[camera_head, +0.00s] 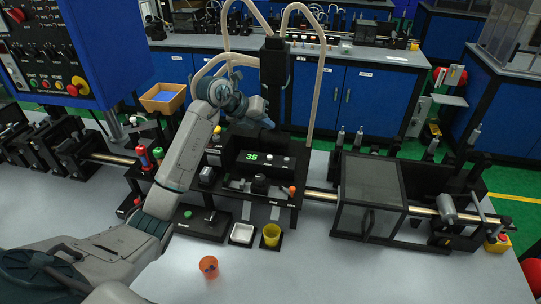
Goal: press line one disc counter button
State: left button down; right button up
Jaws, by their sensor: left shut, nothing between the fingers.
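The disc counter is a black box with a green display (252,157) reading 35, on the bench in the middle of the head view. Small light buttons (286,160) sit on its face to the right of the digits; their labels are too small to read. My left arm reaches up from the lower left. My left gripper (265,121) is shut and empty, above and behind the counter box in the picture, apart from the buttons as far as I can tell. My right gripper is not in view.
A blue control panel (62,60) hangs at upper left. A dark clear-sided enclosure (370,190) stands right on the bench. The front right bench is clear.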

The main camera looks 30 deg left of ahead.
aim_at(270, 158)
pick_arm(q)
jog(key=shift+f, duration=0.15)
jog(key=shift+f+b, duration=2.85)
jog(key=shift+f, duration=1.45)
jog(key=shift+f+b, duration=0.3)
jog(key=shift+f, duration=0.1)
jog(key=shift+f+b, duration=0.3)
jog(key=shift+f, duration=0.2)
jog(key=shift+r, duration=0.1)
jog(key=shift+r+p, duration=0.65)
jog(key=shift+r, duration=0.2)
